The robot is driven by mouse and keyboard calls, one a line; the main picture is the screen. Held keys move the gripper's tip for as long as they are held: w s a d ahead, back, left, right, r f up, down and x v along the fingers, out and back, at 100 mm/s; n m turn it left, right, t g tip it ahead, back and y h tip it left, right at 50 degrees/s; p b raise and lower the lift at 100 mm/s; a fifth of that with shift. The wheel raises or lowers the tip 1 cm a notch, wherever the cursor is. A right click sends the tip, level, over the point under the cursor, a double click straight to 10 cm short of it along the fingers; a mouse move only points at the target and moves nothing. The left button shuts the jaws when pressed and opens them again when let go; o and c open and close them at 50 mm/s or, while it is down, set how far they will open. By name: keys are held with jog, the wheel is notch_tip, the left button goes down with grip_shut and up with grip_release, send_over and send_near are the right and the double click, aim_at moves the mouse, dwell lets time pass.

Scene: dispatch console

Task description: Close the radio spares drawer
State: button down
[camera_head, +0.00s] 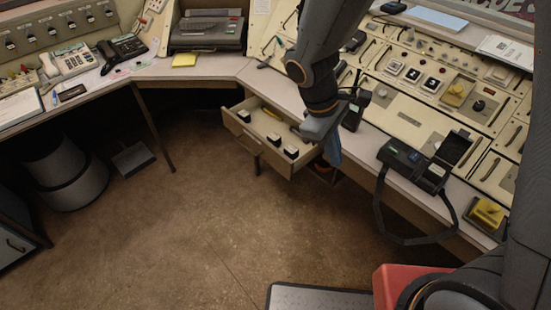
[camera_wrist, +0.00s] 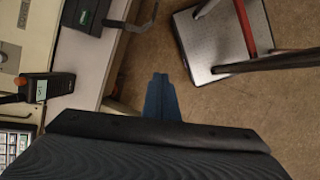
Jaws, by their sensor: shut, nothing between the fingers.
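The radio spares drawer (camera_head: 246,139) stands pulled out from under the desk in the head view. Several small black-and-white items and a yellow item lie inside it. My gripper (camera_head: 333,160) hangs just right of the drawer, beside the desk front, pointing down. My arm hides part of the drawer's right side. In the wrist view my gripper (camera_wrist: 160,82) shows as a narrow blue shape, shut and empty, over the floor near the desk edge. The drawer cannot be made out in the wrist view. I cannot tell whether the gripper touches the drawer.
A handheld radio (camera_head: 355,108) stands on the desk right of my arm; it also shows in the wrist view (camera_wrist: 46,86). A black device (camera_head: 405,160) has a strap hanging over the desk edge. A bin (camera_head: 70,180) stands at left. The floor (camera_head: 210,215) before the drawer is clear.

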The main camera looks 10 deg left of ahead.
jog(key=w+a+f+n+t+h, duration=0.1)
jog(key=a+f+n+t, duration=0.35)
jog(key=a+n, duration=0.55)
jog(key=w+a+f+n+t+h, duration=0.1)
jog(key=a+f+n+t, duration=0.35)
jog(key=a, duration=0.85)
jog(key=n+g+p, duration=0.1)
jog(key=g, duration=0.1)
send_near(281, 159)
notch_tip(281, 159, down, 4)
jog(key=shift+w+d+p, duration=0.95)
jog(key=shift+w+d, duration=0.3)
jog(key=shift+w, duration=0.2)
